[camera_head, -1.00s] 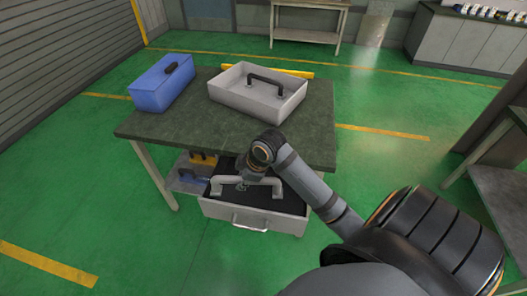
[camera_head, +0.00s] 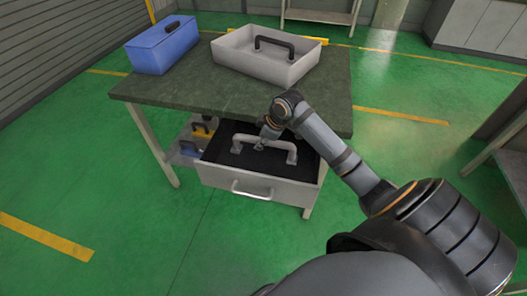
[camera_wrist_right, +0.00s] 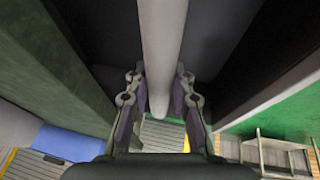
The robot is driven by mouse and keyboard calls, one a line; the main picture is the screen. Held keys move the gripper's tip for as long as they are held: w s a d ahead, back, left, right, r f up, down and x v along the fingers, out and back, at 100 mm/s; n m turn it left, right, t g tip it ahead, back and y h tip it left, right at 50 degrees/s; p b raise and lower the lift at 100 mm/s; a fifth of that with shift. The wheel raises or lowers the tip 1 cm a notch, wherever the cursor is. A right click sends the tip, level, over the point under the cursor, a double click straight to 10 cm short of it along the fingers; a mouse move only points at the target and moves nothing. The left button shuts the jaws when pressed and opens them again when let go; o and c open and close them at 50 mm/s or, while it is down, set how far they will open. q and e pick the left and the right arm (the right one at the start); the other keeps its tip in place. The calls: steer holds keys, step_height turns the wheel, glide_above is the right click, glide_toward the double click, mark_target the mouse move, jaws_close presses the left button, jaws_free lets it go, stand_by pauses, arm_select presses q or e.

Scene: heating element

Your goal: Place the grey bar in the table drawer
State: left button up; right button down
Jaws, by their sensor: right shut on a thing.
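The grey bar (camera_head: 275,142), a pale handle-like bar with feet bent down at its ends, is within the outline of the open table drawer (camera_head: 258,184). The drawer has a light grey front with a handle and a dark inside. My right gripper (camera_head: 261,143) is shut on the bar near its middle. In the right wrist view the bar (camera_wrist_right: 162,40) runs between the two fingers (camera_wrist_right: 158,90). I cannot tell whether the bar's feet touch the drawer floor. My left gripper is not in view.
The dark green tabletop (camera_head: 190,100) overhangs the back of the drawer. On it stand a blue toolbox (camera_head: 160,50) and a grey tray with a black handle (camera_head: 262,66). Yellow and blue items (camera_head: 203,128) sit under the table, left of the drawer. The floor in front is clear.

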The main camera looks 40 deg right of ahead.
mark_target(269, 144)
step_height(269, 144, down, 2)
steer(key=shift+f, duration=0.15)
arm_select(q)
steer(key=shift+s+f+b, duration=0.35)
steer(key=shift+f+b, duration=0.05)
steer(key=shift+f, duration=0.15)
arm_select(e)
step_height(269, 144, down, 4)
steer(key=shift+f, duration=0.2)
steer(key=c, duration=1.2)
jaws_free()
steer(key=shift+o, duration=0.2)
steer(key=p+v, duration=0.3)
steer(key=v, duration=0.7)
steer(key=shift+d+r, duration=0.1)
steer(key=shift+r, duration=0.15)
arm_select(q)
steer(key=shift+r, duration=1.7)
arm_select(e)
steer(key=shift+v, duration=0.8)
steer(key=shift+s, duration=0.1)
